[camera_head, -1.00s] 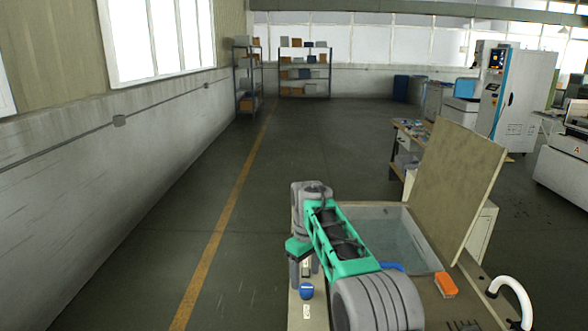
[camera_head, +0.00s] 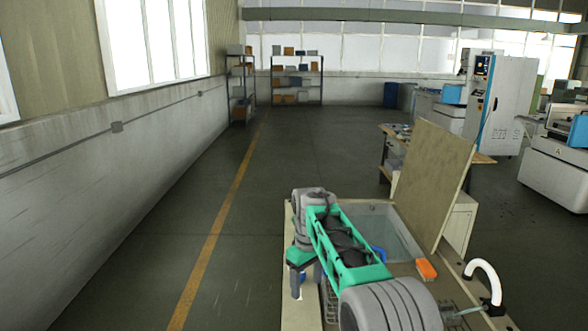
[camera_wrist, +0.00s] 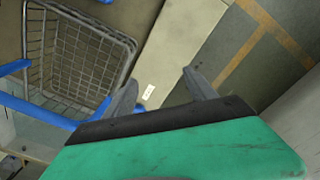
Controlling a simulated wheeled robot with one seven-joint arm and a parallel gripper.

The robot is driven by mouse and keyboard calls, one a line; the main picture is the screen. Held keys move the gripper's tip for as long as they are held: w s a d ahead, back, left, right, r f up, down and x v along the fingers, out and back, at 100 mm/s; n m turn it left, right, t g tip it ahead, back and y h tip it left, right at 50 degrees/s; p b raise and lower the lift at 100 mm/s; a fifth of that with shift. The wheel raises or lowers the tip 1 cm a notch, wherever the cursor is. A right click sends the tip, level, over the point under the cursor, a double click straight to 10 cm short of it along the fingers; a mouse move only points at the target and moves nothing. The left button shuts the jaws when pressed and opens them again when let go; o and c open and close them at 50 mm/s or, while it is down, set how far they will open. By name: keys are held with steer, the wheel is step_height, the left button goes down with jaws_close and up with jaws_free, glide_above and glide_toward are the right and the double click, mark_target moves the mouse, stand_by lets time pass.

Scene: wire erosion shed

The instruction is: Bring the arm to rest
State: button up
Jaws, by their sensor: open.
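My arm reaches out over the bench in the head view, its green link running forward to a grey joint. My gripper (camera_wrist: 157,84) shows in the wrist view with its two grey fingers apart and nothing between them. In the head view the gripper (camera_head: 297,283) hangs down at the bench's left side, and its fingertips are hard to make out. Below it in the wrist view are a pale board (camera_wrist: 190,35) with a small white label (camera_wrist: 148,92) and, to the left, a wire basket (camera_wrist: 75,52) with blue handles.
The bench holds a grey tank (camera_head: 385,222) with a raised lid panel (camera_head: 432,185), an orange block (camera_head: 427,269) and a white curved pipe (camera_head: 484,268). Floor with a yellow line (camera_head: 215,235) lies clear to the left, up to the wall. Shelves (camera_head: 297,78) stand far back.

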steer(key=s+d+r+m+t, duration=0.1)
steer(key=s+d+r+m, duration=0.2)
steer(key=s, duration=0.4)
steer(key=s+d+r+m+t, duration=0.1)
steer(key=s+d+r, duration=0.3)
steer(key=s, duration=0.3)
steer(key=s+d+f+m, duration=0.2)
steer(key=s+f, duration=0.1)
steer(key=s, duration=0.5)
steer(key=s+d+f+m+t, duration=0.1)
steer(key=s+d+f+m, duration=0.1)
steer(key=s, duration=0.6)
steer(key=shift+d+f, duration=0.25)
steer(key=shift+f, duration=0.4)
